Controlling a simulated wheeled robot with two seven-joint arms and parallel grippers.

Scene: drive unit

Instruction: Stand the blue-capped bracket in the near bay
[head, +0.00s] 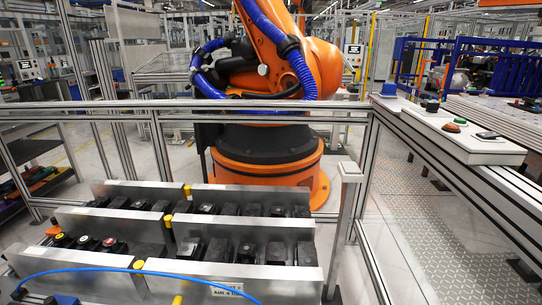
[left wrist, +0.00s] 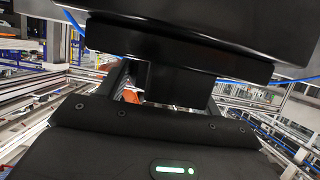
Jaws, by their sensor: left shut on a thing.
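In the left wrist view my left gripper (left wrist: 163,82) is shut on a large dark thing (left wrist: 180,42) that fills the top of the picture; its fingertips are partly hidden. I see no blue cap on this thing and cannot tell whether it is the bracket. In the head view neither gripper shows. A silver-walled rack (head: 245,275) stands low in front, its bays holding rows of black parts (head: 220,249). I cannot tell which is the near bay. A small blue block (head: 388,89) sits on the ledge at right; I cannot tell whether it is a cap.
A blue cable (head: 120,270) arches across the rack's near side. Coloured buttons (head: 85,241) sit in its left part. An orange robot arm (head: 270,165) stands behind a metal rail (head: 190,109). A post (head: 348,215) rises at the rack's right. A white ledge (head: 470,140) carries control buttons.

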